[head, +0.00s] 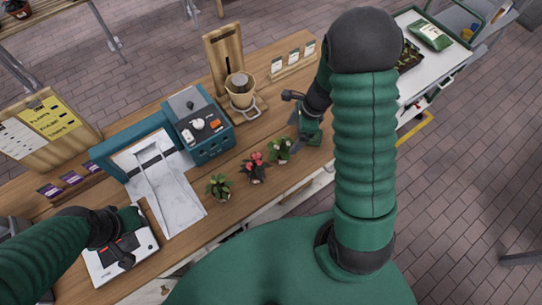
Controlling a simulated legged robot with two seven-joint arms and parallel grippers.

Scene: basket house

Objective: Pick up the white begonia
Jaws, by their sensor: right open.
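Three small potted plants stand in a slanting row on the wooden counter. The plant nearest my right gripper (300,117) has pale green-and-white leaves or blooms (279,150) and looks like the white begonia, though its flowers are too small to be sure. Beside it is a plant with red flowers (255,168), then a green leafy plant (218,187). My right gripper is open and empty, just beyond and right of the pale plant, apart from it. My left gripper (124,238) is over a white flat device (120,260) at the lower left; its jaws are unclear.
A wooden stand with a cup (240,88) and small cards (292,62) are behind. A yellow notice board (48,122) is at left. A white cart (440,65) stands at right.

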